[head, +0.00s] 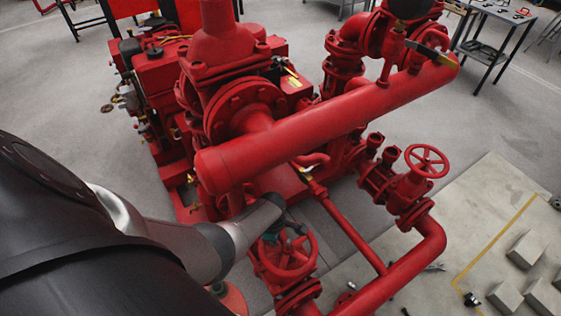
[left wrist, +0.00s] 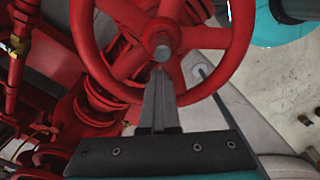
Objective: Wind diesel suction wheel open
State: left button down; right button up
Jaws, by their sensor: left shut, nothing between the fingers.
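A red spoked handwheel (head: 285,256) sits on a red valve low in the middle of the head view, beside my left arm. I cannot tell from its look alone whether it is the diesel suction wheel. It fills the top of the left wrist view, with its rim (left wrist: 241,45) and a grey centre nut (left wrist: 162,46). My left gripper (left wrist: 158,75) is shut and empty, its fingertips at the wheel just below the hub. I cannot tell whether they touch it. In the head view my left gripper (head: 291,228) is partly hidden at the wheel. My right gripper is not in view.
A second red handwheel (head: 427,160) stands on a valve to the right. A thick red pipe (head: 330,120) crosses above my left gripper. The red engine (head: 165,75) is behind. Grey blocks (head: 525,250) lie on the floor at right.

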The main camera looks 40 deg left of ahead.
aim_at(283, 262)
pick_arm(q)
jog(key=s+d+p, duration=0.1)
jog(key=s, duration=0.1)
jog(key=s+d+p, duration=0.1)
jog(key=d, duration=0.1)
jog(key=shift+s, duration=0.35)
jog(key=d, duration=0.3)
jog(key=shift+w+d+f, duration=0.15)
jog(key=shift+w+d, duration=0.05)
jog(key=shift+d, duration=0.15)
jog(key=shift+a, duration=0.5)
notch_tip(283, 262, up, 8)
jog(key=p, duration=0.8)
jog(key=shift+r, duration=0.2)
jog(key=shift+f, duration=0.1)
